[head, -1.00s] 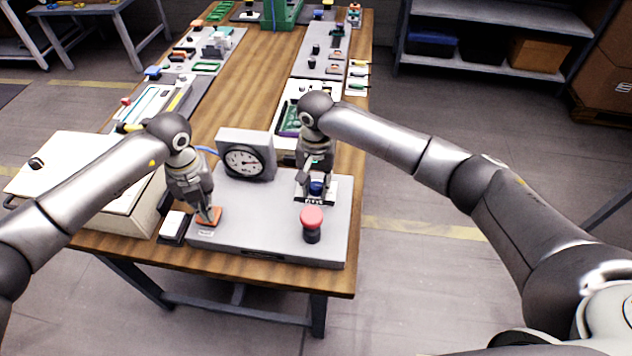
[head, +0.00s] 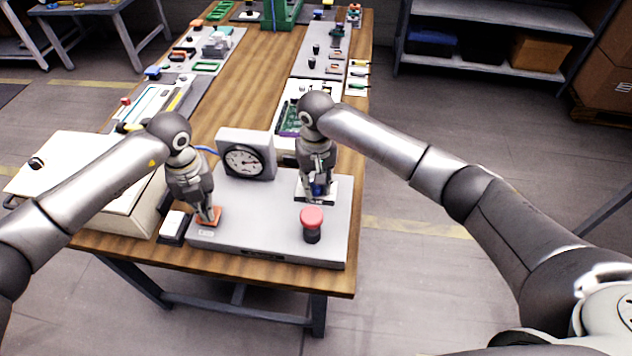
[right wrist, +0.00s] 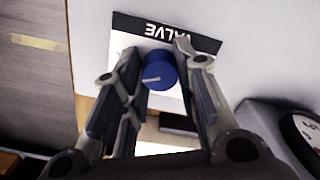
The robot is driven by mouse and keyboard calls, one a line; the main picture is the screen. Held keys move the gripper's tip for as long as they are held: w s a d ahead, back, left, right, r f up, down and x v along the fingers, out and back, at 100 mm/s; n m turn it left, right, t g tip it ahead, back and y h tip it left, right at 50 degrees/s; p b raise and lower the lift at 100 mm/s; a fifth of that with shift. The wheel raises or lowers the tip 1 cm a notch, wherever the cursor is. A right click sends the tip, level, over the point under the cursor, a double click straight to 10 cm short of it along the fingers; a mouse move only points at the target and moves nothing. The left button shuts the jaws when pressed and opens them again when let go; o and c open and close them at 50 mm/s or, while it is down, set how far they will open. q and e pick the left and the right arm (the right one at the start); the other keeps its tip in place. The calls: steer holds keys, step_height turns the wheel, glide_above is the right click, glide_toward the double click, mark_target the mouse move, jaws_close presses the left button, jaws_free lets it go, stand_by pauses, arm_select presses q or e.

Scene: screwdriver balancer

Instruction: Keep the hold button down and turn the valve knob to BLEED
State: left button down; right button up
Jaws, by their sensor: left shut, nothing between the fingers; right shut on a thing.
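The grey panel box (head: 265,235) stands at the near end of the wooden table. The orange hold button (head: 213,222) is at its front left. My left gripper (head: 208,217) is shut and empty, pointing down with its fingertips on the button. The blue valve knob (head: 317,190) is at the panel's right, on a white plate marked VALVE (right wrist: 130,42). My right gripper (head: 318,188) is shut on the knob from above. In the right wrist view the knob (right wrist: 160,72) sits between the two fingers, and its pale pointer line runs roughly leftward. The BLEED mark cannot be made out.
A dial gauge (head: 243,160) stands at the panel's back. A red mushroom button (head: 312,217) stands in front of the knob. A white block on a black base (head: 174,225) and a cream case (head: 85,180) are to the left. The table's middle strip is clear.

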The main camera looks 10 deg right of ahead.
steer(key=n, duration=0.6)
steer(key=shift+n, duration=0.3)
steer(key=n, duration=0.6)
stand_by(0.4)
steer(key=o, duration=1.1)
steer(key=shift+c, duration=0.2)
arm_select(q)
steer(key=shift+s, duration=0.1)
arm_select(e)
step_height(320, 180, up, 12)
steer(key=shift+r, duration=0.1)
arm_select(q)
steer(key=shift+r+p, duration=2)
steer(key=shift+r, duration=1.55)
arm_select(e)
step_height(320, 180, up, 4)
steer(key=shift+f, duration=0.1)
